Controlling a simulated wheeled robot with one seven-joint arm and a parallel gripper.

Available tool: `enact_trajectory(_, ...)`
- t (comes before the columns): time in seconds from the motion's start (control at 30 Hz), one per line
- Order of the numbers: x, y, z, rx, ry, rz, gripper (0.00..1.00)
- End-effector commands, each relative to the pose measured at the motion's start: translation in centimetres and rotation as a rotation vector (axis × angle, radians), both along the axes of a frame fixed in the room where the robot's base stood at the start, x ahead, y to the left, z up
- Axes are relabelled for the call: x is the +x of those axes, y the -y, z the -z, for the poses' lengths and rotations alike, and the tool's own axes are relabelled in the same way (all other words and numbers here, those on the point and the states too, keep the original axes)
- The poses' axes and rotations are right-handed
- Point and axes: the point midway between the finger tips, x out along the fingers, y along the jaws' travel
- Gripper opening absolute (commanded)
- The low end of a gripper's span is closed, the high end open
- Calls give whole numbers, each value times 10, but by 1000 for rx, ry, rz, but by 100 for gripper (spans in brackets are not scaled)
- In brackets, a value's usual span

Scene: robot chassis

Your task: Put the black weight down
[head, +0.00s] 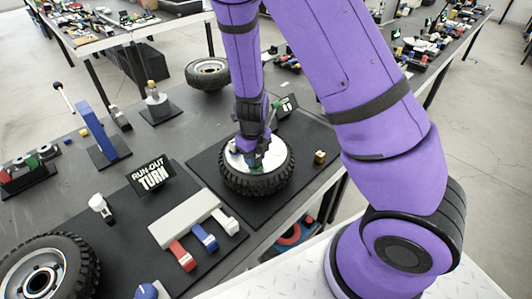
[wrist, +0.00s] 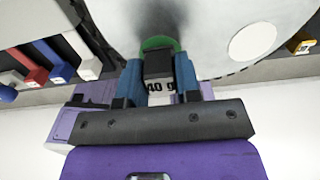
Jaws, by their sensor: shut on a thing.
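The black weight (wrist: 158,66), marked "40 g", is between the blue fingers of my gripper (wrist: 160,82) in the wrist view. My gripper is shut on it. In the head view my gripper (head: 254,158) points down over the middle of a tyre (head: 256,187) with a pale disc (head: 235,158) on top. The weight is hardly visible there. A green round part (wrist: 158,43) shows just behind the weight, over the disc (wrist: 215,60). I cannot tell whether the weight touches the disc.
The tyre lies on a black mat (head: 212,178). A small brass piece (head: 319,157) stands on the mat to its right. A "RUN-OUT TURN" sign (head: 150,176) and a rack with red, blue and white blocks (head: 190,222) are to the left. Another tyre (head: 207,73) lies behind.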

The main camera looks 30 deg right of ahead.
Motion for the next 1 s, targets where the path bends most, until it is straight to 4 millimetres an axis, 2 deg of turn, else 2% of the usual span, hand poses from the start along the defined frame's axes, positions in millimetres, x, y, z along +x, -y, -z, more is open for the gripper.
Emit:
enact_trajectory(0.1, 1, -5, 3, 0, 1, -1, 8)
enact_trajectory(0.47, 1, -5, 6, 0, 1, 1, 8)
enact_trajectory(0.5, 1, -5, 5, 1, 2, 0, 40)
enact_trajectory(0.57, 1, -5, 5, 1, 2, 0, 54)
enact_trajectory(0.6, 1, -5, 5, 1, 2, 0, 57)
enact_trajectory(0.87, 1, -5, 5, 1, 2, 0, 57)
enact_trajectory(1.0, 1, -5, -2, 1, 2, 0, 57)
